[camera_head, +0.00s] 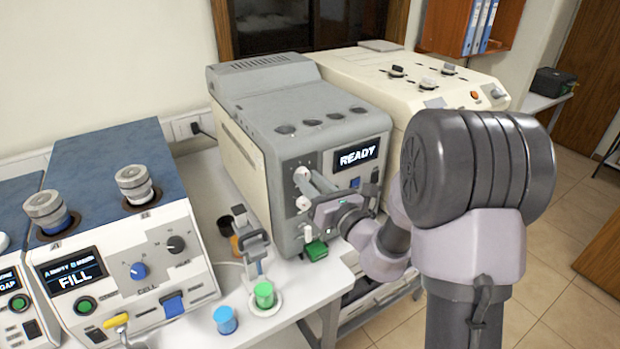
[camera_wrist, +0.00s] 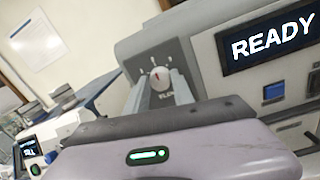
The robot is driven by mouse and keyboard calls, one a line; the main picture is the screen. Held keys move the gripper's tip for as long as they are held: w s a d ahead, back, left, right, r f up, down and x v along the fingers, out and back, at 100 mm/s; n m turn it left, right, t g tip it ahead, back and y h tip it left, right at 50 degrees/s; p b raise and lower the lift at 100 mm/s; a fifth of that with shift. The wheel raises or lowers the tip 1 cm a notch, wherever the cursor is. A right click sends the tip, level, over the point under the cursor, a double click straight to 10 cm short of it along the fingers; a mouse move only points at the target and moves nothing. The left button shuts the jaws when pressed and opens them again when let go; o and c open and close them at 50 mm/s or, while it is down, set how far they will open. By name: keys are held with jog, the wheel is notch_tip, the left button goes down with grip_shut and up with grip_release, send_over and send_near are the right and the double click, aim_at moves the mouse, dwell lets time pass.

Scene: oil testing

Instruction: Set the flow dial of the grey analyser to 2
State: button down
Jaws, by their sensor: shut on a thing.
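The grey analyser (camera_head: 318,125) stands on the bench with its display reading READY, which also shows in the wrist view (camera_wrist: 272,38). Its white flow dial (camera_wrist: 160,79) has a red mark near the top, pointing roughly upward. Pale scale marks surround it, but their numbers are too small to read. The label below is partly hidden. My gripper (camera_head: 304,190) reaches the front panel from the right. In the wrist view, its two fingers (camera_wrist: 161,86) stand on either side of the dial, shut on it.
A blue button (camera_head: 355,183) sits right of the dial, under the display. A green-topped part (camera_head: 316,250) projects below my gripper. A small stand (camera_head: 252,243) and green (camera_head: 264,294) and blue (camera_head: 225,319) cups stand on the bench, left of the gripper. A cream machine (camera_head: 400,75) stands behind.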

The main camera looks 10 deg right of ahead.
dwell(0.4)
jog(key=c, duration=1.1)
grip_release()
jog(key=p+v, duration=0.6)
jog(key=v, duration=0.2)
jog(key=p+v, duration=0.6)
jog(key=v, duration=0.3)
jog(key=shift+s+d+f, duration=0.1)
jog(key=shift+s+f, duration=0.1)
jog(key=shift+f, duration=0.05)
